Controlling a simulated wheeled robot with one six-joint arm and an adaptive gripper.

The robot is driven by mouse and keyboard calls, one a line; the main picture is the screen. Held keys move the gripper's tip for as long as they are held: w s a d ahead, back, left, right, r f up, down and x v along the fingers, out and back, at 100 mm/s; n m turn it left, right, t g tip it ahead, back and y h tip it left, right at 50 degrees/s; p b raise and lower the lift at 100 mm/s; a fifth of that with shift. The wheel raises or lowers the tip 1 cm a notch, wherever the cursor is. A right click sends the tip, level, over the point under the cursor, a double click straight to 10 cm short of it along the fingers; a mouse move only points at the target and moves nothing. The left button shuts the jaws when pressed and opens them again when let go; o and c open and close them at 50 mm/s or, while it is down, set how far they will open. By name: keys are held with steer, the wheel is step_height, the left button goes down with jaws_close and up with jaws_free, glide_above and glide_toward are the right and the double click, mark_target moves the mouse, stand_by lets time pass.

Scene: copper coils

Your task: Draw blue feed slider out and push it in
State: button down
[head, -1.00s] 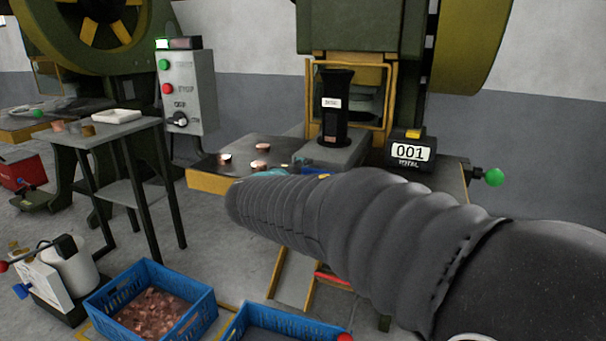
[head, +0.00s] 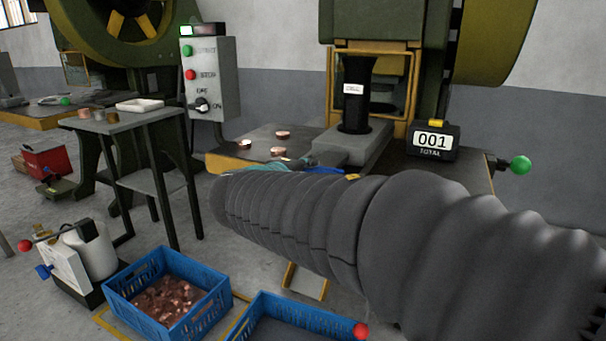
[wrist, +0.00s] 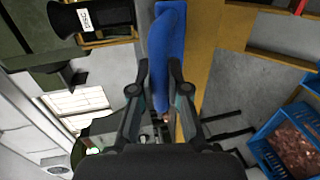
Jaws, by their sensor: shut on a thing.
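The blue feed slider (wrist: 164,50) shows in the wrist view as a long blue bar with a rounded blue grip. My gripper (wrist: 160,68) is shut on that grip, one finger on each side. In the head view, only a little blue of the slider (head: 326,170) shows at the front of the press table; my arm hides most of it. The black feed tube (head: 357,105) stands upright on the grey block behind. How far the slider is out cannot be told.
Several copper pieces lie on the press table (head: 240,162). A counter (head: 432,141) reading 001 and a green knob (head: 520,165) are at right. A control box (head: 210,80) stands behind left. Blue crates (head: 195,318) are on the floor below my arm.

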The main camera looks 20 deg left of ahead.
steer(key=shift+s+f, duration=0.1)
steer(key=shift+s, duration=0.15)
steer(key=c, duration=1.1)
jaws_free()
steer(key=shift+s+a, duration=0.15)
steer(key=shift+c, duration=0.2)
steer(key=v, duration=1.1)
steer(key=shift+s, duration=0.4)
